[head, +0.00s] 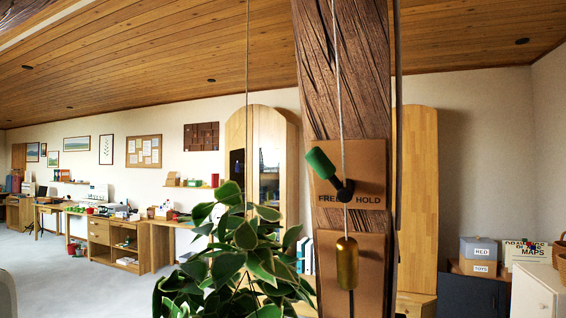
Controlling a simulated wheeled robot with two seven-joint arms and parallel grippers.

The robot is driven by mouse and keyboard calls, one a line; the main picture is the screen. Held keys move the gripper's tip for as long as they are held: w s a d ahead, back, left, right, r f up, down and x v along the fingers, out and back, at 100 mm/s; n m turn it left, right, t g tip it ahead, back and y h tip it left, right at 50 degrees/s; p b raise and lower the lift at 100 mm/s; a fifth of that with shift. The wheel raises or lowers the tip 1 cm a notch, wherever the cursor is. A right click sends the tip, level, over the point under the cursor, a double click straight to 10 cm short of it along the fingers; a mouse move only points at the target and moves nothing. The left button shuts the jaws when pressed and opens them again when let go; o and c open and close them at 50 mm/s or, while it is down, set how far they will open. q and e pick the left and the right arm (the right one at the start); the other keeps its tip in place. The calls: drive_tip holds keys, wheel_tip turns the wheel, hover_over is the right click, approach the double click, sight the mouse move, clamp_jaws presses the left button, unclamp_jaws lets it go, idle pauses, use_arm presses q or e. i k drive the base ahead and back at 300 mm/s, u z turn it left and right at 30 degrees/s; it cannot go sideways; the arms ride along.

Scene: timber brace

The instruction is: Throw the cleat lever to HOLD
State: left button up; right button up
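The cleat lever (323,165) has a green grip on a black arm and sits on a brown plate (368,160) on the timber post (345,70). The plate is marked FREE at left and HOLD at right. The green grip tilts up and to the left, over the FREE side. A cord (338,90) runs down the post past the lever's black pivot. A brass weight (347,263) hangs below, in front of a second brown plate (372,265). Neither of my grippers is in the head view.
A leafy plant (240,255) hangs left of the post on a thin cord and hides part of the room. Desks and a tall wooden cabinet stand behind. Boxes (478,252) and a white cabinet (537,292) are at the right. The space around the lever looks clear.

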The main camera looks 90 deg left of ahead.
sight(321, 164)
drive_tip(key=k, duration=0.5)
drive_tip(key=u, duration=0.7)
